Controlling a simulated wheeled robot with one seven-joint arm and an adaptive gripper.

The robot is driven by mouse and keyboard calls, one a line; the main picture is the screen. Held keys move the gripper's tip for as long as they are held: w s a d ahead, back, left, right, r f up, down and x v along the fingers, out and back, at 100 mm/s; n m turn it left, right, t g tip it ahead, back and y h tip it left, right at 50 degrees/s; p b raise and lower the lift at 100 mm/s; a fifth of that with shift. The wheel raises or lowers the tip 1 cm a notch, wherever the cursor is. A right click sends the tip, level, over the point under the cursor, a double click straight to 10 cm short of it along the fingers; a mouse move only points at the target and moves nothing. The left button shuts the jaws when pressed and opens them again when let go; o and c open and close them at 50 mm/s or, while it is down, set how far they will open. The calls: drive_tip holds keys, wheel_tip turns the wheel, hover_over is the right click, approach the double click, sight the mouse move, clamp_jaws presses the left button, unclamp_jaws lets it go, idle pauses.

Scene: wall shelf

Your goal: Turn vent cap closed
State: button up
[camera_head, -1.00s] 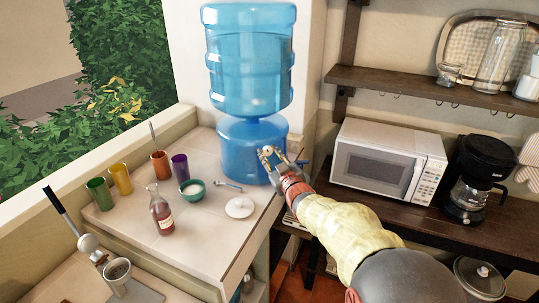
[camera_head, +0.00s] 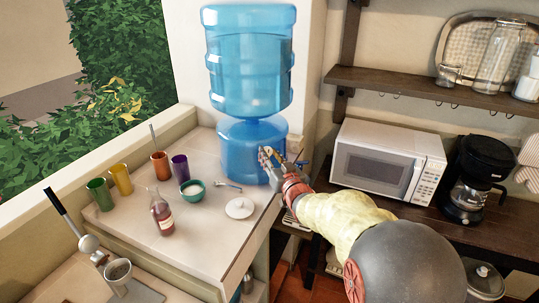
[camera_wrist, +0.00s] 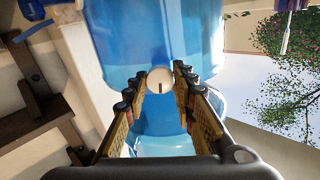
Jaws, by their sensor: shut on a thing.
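The vent cap (camera_wrist: 158,77) is a small round cream disc with a short dark slot, on the blue water dispenser (camera_head: 238,150). In the wrist view it sits between my two fingertips, with the slot running roughly up and down the picture. My gripper (camera_wrist: 159,84) is shut on the cap, one padded finger on each side. In the head view my gripper (camera_head: 268,157) reaches the front right of the dispenser's lower body, and its fingers hide most of the cap. A large blue bottle (camera_head: 250,60) stands upright on the dispenser.
A white lid (camera_head: 239,208), a green bowl (camera_head: 192,190), a red bottle (camera_head: 162,214) and coloured cups (camera_head: 121,180) stand on the tiled counter left of my arm. The microwave (camera_head: 388,160) and coffee maker (camera_head: 473,180) are on the right.

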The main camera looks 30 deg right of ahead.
drive_tip(key=shift+m+p, duration=1.75)
drive_tip(key=shift+m, duration=6.45)
drive_tip(key=o, duration=1.2)
drive_tip(key=shift+c, duration=0.2)
drive_tip(key=shift+s, duration=0.1)
